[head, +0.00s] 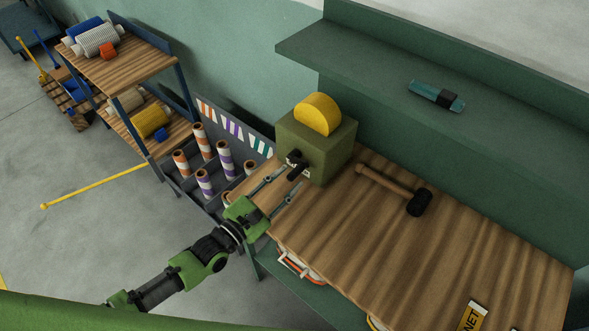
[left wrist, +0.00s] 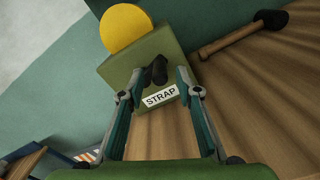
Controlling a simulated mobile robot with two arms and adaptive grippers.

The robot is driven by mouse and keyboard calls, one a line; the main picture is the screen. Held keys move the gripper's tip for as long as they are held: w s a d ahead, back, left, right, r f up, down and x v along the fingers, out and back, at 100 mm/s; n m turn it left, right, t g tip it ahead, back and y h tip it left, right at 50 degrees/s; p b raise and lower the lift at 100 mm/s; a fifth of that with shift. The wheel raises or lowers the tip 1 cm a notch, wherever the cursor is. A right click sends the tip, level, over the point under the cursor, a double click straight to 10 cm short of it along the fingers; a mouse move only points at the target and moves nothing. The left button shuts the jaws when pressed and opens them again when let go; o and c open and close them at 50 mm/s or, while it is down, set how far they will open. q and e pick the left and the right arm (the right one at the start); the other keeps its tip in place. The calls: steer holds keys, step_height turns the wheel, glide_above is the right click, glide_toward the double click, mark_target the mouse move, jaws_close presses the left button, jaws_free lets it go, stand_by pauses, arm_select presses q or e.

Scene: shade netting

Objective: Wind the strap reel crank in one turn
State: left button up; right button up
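The strap reel is a green box (head: 315,148) with a yellow disc (head: 318,114) in its top, standing at the wooden bench's left end. A dark crank (head: 296,166) sits on its front face, above a white STRAP label. In the left wrist view the crank (left wrist: 155,73) and the label (left wrist: 160,95) lie between my fingers as seen, with the crank beyond the tips. My left gripper (head: 276,186) is open, facing the box front; whether a finger touches it I cannot tell. My right gripper is not in view.
A mallet (head: 400,190) lies on the bench (head: 400,260) right of the box. A teal-and-black tool (head: 436,96) is on the green shelf above. A divided bin with striped rolls (head: 225,160) stands left of the bench.

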arm_select(q)
steer(key=shift+x, duration=1.75)
jaws_close()
steer(key=shift+f, duration=0.1)
steer(key=m+b, duration=0.1)
steer(key=f+m+b, duration=0.1)
steer(key=m, duration=0.1)
steer(key=shift+s+d+f, duration=0.1)
steer(key=shift+s+f, duration=0.05)
steer(key=shift+f, duration=0.05)
steer(key=shift+f+m+b, duration=0.4)
steer(key=shift+m+b, duration=0.2)
steer(key=shift+m, duration=0.4)
steer(key=shift+f+m+b, duration=0.35)
steer(key=shift+m+b, duration=0.25)
steer(key=shift+m, duration=0.4)
